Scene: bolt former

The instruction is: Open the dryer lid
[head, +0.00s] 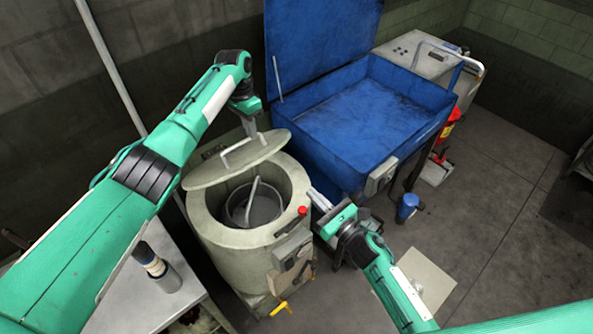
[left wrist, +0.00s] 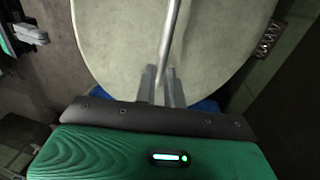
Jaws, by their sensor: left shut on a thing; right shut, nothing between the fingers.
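The dryer (head: 250,240) is a pale, round drum with its top opening partly uncovered. A basket (head: 255,208) with an upright handle shows inside. The pale round lid (head: 225,172) is held over the back left of the opening. Its bar handle (head: 240,150) is in my left gripper (head: 252,132), which is shut on it. The left wrist view shows the fingers (left wrist: 160,88) around the handle bar (left wrist: 169,45), with the lid (left wrist: 115,40) behind. My right gripper (head: 320,203) is shut and empty beside the dryer's right rim, close to the red button (head: 302,210).
A blue washer basin (head: 350,120) with its lid raised stands behind and right of the dryer. A blue container (head: 407,206) stands on the floor at right. Open floor lies farther right.

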